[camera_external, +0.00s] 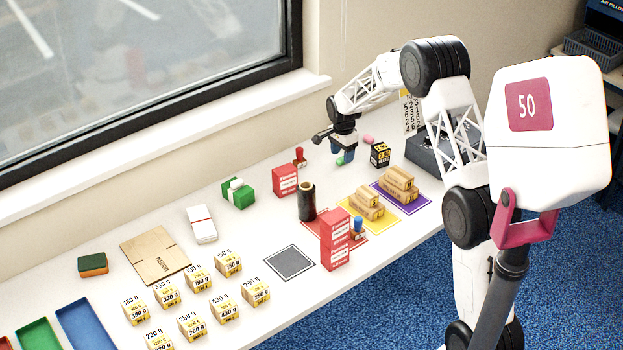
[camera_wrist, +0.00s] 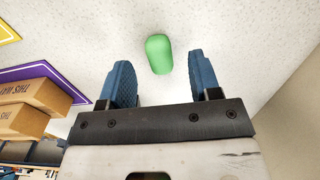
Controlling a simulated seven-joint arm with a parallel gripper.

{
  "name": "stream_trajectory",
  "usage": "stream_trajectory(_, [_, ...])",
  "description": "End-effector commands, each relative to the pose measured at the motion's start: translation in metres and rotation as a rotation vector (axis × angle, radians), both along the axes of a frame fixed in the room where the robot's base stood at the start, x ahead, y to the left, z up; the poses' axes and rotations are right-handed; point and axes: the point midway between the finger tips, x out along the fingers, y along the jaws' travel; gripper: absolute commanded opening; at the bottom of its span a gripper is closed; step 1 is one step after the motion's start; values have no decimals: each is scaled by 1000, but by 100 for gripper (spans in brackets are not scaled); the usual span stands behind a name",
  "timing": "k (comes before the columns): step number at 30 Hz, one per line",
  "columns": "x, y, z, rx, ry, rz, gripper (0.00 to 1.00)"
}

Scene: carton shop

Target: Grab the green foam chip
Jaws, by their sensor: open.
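The green foam chip (camera_wrist: 159,54) lies on the white table in the wrist view, a small rounded piece just beyond and between my fingertips. My gripper (camera_wrist: 160,80) is open, its two blue fingers apart on either side, with nothing between them. In the external view my gripper (camera_external: 345,157) is low over the back of the table. A small bit of green, the foam chip (camera_external: 340,161), shows beside the fingers and is mostly hidden by them.
A pink piece (camera_external: 369,139) lies behind my gripper. A black box (camera_external: 380,154) stands close to its right, and a red stamp (camera_external: 300,157) stands to its left. Cartons lie on a purple mat (camera_external: 419,202) nearer the front. The table left of the gripper has free room.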

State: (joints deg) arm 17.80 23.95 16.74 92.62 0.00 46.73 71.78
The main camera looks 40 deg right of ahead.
Motion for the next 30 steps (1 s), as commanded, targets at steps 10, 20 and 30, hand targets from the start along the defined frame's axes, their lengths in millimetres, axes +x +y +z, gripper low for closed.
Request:
stream_trajectory(10, [0, 0, -20, 0, 0, 0, 57])
stream_trajectory(20, [0, 0, -20, 0, -1, 0, 57])
stream_trajectory(30, [0, 0, -20, 0, -1, 0, 25])
